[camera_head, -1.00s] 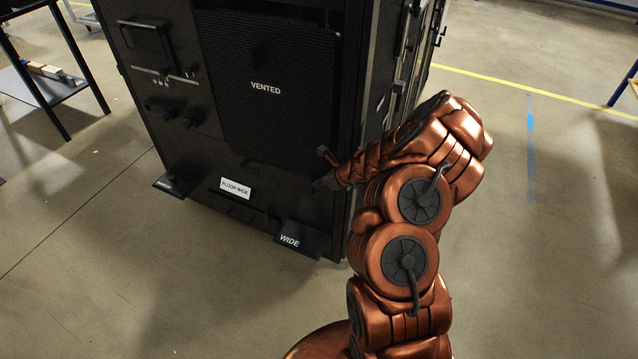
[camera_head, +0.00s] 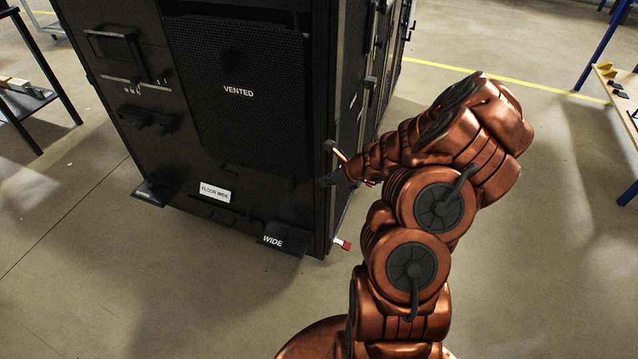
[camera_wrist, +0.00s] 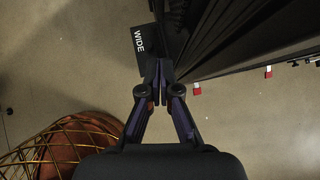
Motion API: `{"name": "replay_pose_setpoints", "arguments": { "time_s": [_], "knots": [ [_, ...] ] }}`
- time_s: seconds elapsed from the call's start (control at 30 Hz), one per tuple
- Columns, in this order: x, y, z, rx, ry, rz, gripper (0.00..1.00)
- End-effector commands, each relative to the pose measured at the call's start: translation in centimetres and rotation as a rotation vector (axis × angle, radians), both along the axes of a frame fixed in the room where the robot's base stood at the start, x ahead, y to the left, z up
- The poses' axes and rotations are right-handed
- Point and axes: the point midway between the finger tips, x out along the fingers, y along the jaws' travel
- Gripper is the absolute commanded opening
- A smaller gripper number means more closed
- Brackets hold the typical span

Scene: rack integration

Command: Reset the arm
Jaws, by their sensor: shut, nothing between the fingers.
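My copper arm is folded at the right of the head view, and my gripper (camera_head: 333,180) is a small dark shape at its end, by the rack's front right edge. In the wrist view my gripper (camera_wrist: 158,88) points away from the camera with its fingers together and nothing between them. The black rack (camera_head: 215,120) stands in front, with a panel marked VENTED (camera_head: 238,90). In the wrist view the rack's side (camera_wrist: 245,40) runs along the upper right, close to the fingertips. I cannot tell whether they touch.
Tables stand at the left (camera_head: 30,100) and right (camera_head: 622,110). Floor (camera_head: 480,290) right of my arm is clear.

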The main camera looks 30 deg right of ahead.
Motion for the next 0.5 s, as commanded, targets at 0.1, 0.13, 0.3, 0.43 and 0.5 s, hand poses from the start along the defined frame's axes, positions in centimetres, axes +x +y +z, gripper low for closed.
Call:
{"name": "replay_pose_setpoints", "arguments": {
  "time_s": [0.1,0.13,0.3,0.43,0.5],
  "knots": [
    [-0.5,-0.3,0.6,-0.002,0.000,-0.001,0.00],
    [-0.6,-0.3,0.6,-0.001,0.001,-0.001,0.00],
    [-0.8,-0.4,0.8,-0.001,0.002,-0.001,0.00],
    [-0.7,-0.2,1.0,-0.004,-0.002,0.007,0.00],
    [-0.5,0.5,1.8,-0.016,-0.015,0.040,0.00]
  ]
}}
